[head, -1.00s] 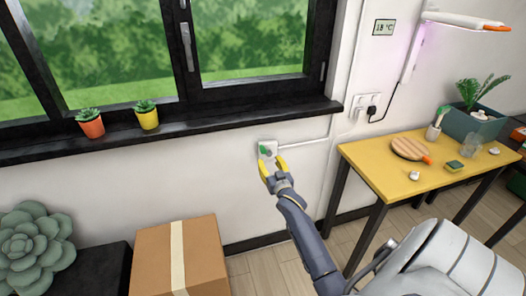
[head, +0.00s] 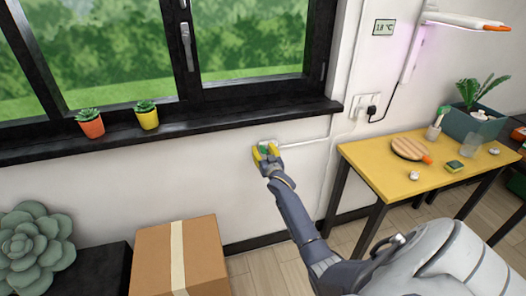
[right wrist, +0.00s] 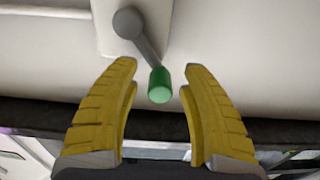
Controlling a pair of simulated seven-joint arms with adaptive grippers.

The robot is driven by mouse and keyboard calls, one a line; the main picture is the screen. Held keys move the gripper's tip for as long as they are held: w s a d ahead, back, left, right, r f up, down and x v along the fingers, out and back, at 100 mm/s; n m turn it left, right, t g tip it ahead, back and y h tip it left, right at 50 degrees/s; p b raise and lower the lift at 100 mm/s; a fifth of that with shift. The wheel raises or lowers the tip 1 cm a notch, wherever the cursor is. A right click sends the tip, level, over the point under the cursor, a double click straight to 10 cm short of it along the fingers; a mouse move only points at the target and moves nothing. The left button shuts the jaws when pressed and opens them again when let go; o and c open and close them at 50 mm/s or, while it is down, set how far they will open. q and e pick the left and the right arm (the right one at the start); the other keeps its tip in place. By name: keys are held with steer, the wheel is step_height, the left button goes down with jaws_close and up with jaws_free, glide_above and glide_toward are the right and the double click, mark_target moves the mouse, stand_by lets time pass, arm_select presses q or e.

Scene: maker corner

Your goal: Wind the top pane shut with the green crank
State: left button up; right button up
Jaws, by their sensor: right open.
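The green crank sits on a white wall plate (head: 267,142) below the windowsill. In the right wrist view its grey arm slants down to a green handle (right wrist: 160,86). My right gripper (head: 266,154) is at the crank in the head view and partly hides it. In the right wrist view its yellow fingers (right wrist: 160,95) are open, one on each side of the green handle, with gaps on both sides. The window (head: 250,40) shows only its lower part; the top pane is out of view. My left gripper is not in view.
The dark sill (head: 200,128) runs just above the crank and holds two potted succulents (head: 147,114). A cardboard box (head: 205,255) stands below left. A yellow table (head: 385,175) with small items stands right. A wall socket (head: 362,106) is right of the sill.

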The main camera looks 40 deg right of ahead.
steer(key=shift+c, duration=0.2)
jaws_close()
steer(key=shift+s+f, duration=0.1)
steer(key=shift+f, duration=0.1)
stand_by(0.4)
